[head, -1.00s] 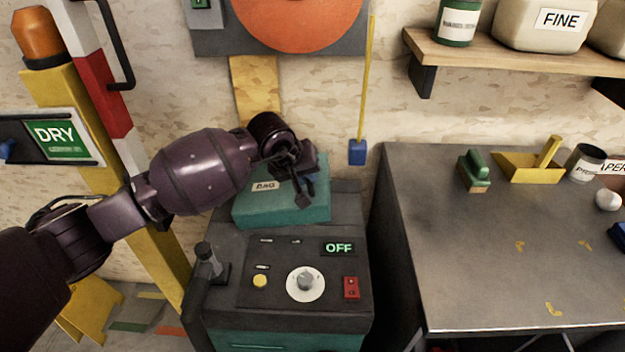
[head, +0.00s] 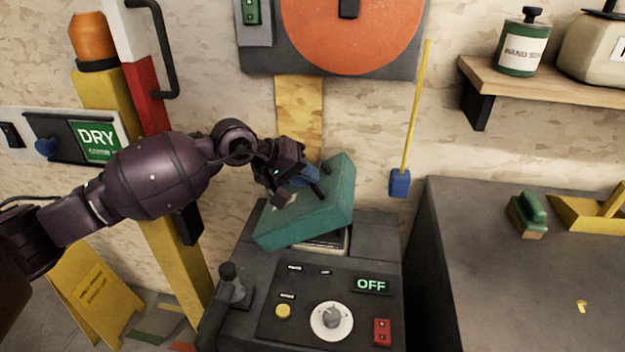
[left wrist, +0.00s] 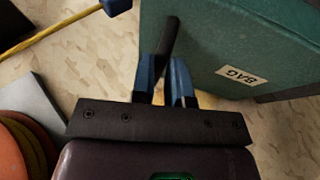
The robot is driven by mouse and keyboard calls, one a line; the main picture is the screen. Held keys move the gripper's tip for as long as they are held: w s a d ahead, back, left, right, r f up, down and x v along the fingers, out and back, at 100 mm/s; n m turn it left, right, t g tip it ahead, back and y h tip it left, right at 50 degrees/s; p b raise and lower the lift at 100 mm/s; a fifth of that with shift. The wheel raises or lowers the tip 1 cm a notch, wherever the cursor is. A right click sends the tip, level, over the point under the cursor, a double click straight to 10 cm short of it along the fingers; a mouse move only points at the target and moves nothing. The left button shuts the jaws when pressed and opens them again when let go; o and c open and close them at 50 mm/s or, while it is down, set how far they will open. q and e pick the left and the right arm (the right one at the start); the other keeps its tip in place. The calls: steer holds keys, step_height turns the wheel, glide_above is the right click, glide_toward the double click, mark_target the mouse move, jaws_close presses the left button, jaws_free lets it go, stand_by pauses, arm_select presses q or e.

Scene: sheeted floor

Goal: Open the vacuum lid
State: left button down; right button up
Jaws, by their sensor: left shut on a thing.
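The vacuum's teal lid (head: 318,212) is tilted up off the dark vacuum body (head: 245,255). Part of the pale-edged opening (head: 328,243) shows beneath it. In the left wrist view the teal lid (left wrist: 225,40) carries a BAG label. My left gripper (head: 308,178) is at the lid's upper side. Its blue fingers, seen close in the left wrist view (left wrist: 167,72), are shut on the lid's black handle bar (left wrist: 169,38). My right gripper is in neither view.
The vacuum's panel has an OFF display (head: 371,285), a knob (head: 331,320) and a red switch (head: 382,331). A grey workbench (head: 480,285) stands to the right. A yellow post (head: 170,265) and a yellow floor sign (head: 97,295) are at left.

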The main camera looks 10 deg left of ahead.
arm_select(q)
steer(key=shift+r, duration=0.1)
steer(key=c, duration=1.1)
jaws_free()
steer(key=v, duration=1)
steer(key=shift+a+r+p, duration=0.2)
steer(key=shift+a+p, duration=0.1)
steer(key=shift+p, duration=0.05)
